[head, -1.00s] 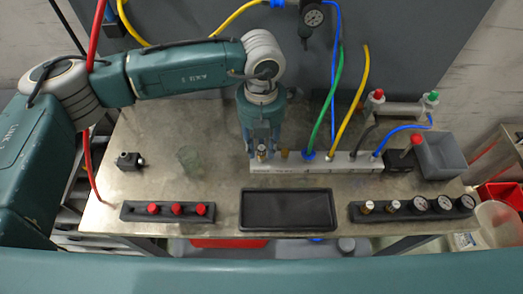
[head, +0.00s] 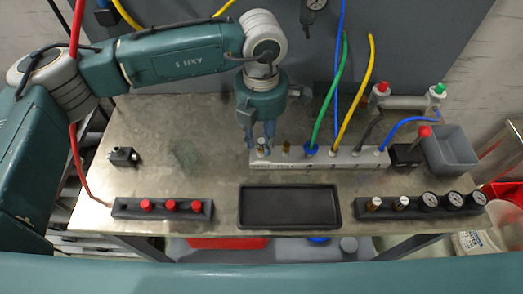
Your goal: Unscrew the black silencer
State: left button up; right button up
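A pale manifold block (head: 322,162) stands at the middle back of the bench with a row of ports. At its left end is a small fitting with a dark top and brass-toned body (head: 263,151); a brass-coloured fitting (head: 286,148) stands to its right. I cannot tell for sure which is the black silencer. My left gripper (head: 260,143) points down at the leftmost fitting, its fingertips close around it. A small gap shows between the fingers, but I cannot tell whether they touch the fitting. My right gripper is not in view.
Green, blue, yellow and dark hoses rise from the block's right part. An empty black tray (head: 290,207) lies in front. A rack with red caps (head: 160,209) is front left, a gauge rack (head: 425,205) front right. A grey bin (head: 449,150) stands right; a black fitting (head: 123,157) lies left.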

pick_arm(q)
jog(key=m+b, duration=0.2)
jog(key=m, duration=0.1)
jog(key=m+b, duration=0.1)
jog(key=m, duration=0.1)
jog(key=shift+f, duration=0.3)
jog(key=m+b, duration=0.1)
jog(key=m, duration=0.2)
jog(key=shift+r+b, duration=0.2)
jog(key=shift+b, duration=0.1)
jog(key=shift+r+m, duration=0.15)
jog(key=shift+m, duration=0.15)
